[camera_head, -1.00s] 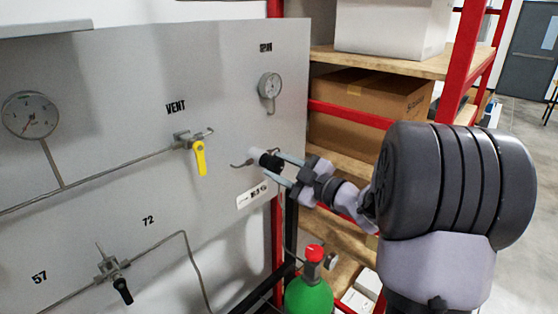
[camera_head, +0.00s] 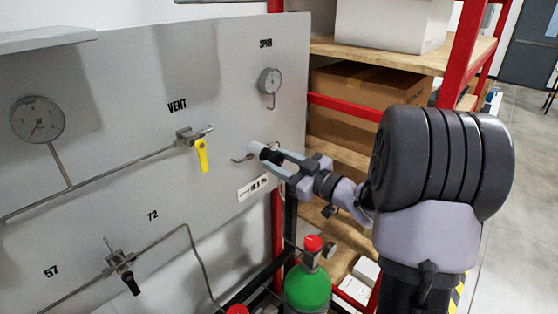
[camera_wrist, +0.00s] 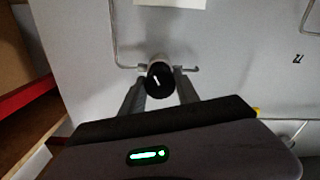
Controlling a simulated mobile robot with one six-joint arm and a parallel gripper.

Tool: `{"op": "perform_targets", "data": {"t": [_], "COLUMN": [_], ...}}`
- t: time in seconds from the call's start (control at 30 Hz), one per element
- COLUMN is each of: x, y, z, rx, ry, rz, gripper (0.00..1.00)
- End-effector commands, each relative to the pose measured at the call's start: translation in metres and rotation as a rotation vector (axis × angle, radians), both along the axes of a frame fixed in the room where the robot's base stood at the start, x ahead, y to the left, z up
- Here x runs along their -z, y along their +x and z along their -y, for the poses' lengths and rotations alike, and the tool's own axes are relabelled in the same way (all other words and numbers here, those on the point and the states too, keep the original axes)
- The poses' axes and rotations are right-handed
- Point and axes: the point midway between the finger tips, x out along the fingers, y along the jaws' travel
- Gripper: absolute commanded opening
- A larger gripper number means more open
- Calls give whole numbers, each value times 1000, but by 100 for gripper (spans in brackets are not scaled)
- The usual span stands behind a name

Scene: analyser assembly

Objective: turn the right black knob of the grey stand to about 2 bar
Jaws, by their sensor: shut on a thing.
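The black knob (camera_head: 268,155) sits on a pale round body at the right part of the grey stand's panel (camera_head: 130,90). In the wrist view the knob (camera_wrist: 160,80) faces me, with a white pointer line tilted a little off upright. My gripper (camera_head: 279,160) is shut on the knob, one finger on each side; it also shows in the wrist view (camera_wrist: 160,88). A small round gauge (camera_head: 270,81) is on the panel above the knob. Its needle is too small to read.
A yellow-handled VENT valve (camera_head: 202,154) and a larger gauge (camera_head: 37,119) are to the left on the panel. Red-framed shelves (camera_head: 350,111) with boxes stand right behind my arm. A green cylinder (camera_head: 307,290) with a red cap stands below.

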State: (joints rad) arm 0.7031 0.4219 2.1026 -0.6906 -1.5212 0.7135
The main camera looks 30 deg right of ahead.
Motion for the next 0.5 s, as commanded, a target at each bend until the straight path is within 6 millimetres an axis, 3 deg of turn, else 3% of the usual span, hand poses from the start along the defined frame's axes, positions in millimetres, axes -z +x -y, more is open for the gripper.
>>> {"op": "perform_targets", "data": {"t": [0.27,0.3,0.4,0.5], "x": [0,0,0,0], "y": [0,0,0,0], "z": [0,0,0,0], "rx": [0,0,0,0], "ry": [-1,-1,-1,-1], "rz": [1,1,0,0], "gripper": [0,43,59,59]}}
